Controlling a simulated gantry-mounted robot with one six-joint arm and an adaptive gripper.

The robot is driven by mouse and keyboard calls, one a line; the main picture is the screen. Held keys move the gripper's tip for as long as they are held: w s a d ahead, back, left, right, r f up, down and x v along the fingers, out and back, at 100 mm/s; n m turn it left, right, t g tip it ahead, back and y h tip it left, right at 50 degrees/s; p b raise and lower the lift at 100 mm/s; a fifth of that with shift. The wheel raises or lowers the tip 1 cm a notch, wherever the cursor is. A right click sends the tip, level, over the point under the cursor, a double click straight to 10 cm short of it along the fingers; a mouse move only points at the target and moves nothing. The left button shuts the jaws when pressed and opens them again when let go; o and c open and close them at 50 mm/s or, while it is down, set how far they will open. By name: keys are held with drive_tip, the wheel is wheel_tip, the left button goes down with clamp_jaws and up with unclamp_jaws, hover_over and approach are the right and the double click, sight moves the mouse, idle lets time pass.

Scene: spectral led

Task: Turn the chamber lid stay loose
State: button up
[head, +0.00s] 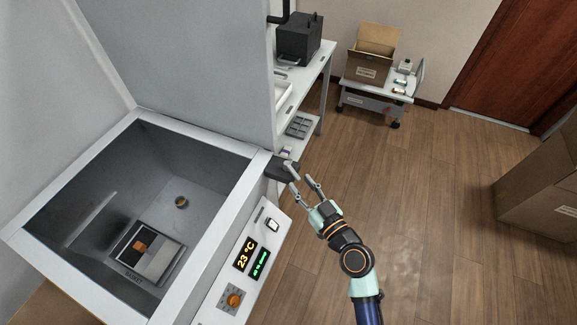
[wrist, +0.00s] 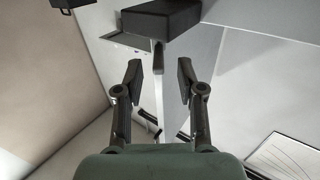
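The chamber (head: 135,205) is an open-topped grey box with its large lid (head: 205,60) raised. A dark block with a light lever, which looks like the lid stay (head: 281,168), sits at the chamber's right corner, beside the lid's lower edge. In the wrist view the dark block (wrist: 155,20) is at the top, beyond my fingertips. My gripper (head: 302,186) is open, its fingers apart and close to the block in the head view. In the wrist view my gripper (wrist: 159,75) has a pale narrow strip between its fingers; I cannot tell whether it is the lever.
A control panel (head: 252,258) with a "23 °C" display and orange knob fronts the chamber. Inside is a device with an orange part (head: 140,246). A white bench (head: 308,85) stands behind, with a trolley and carton (head: 368,68) beyond.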

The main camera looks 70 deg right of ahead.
sight(289, 167)
drive_tip(key=x, duration=0.6)
drive_tip(key=shift+w+d+r, duration=0.1)
drive_tip(key=shift+w+d, duration=0.1)
drive_tip(key=shift+d, duration=0.1)
clamp_jaws()
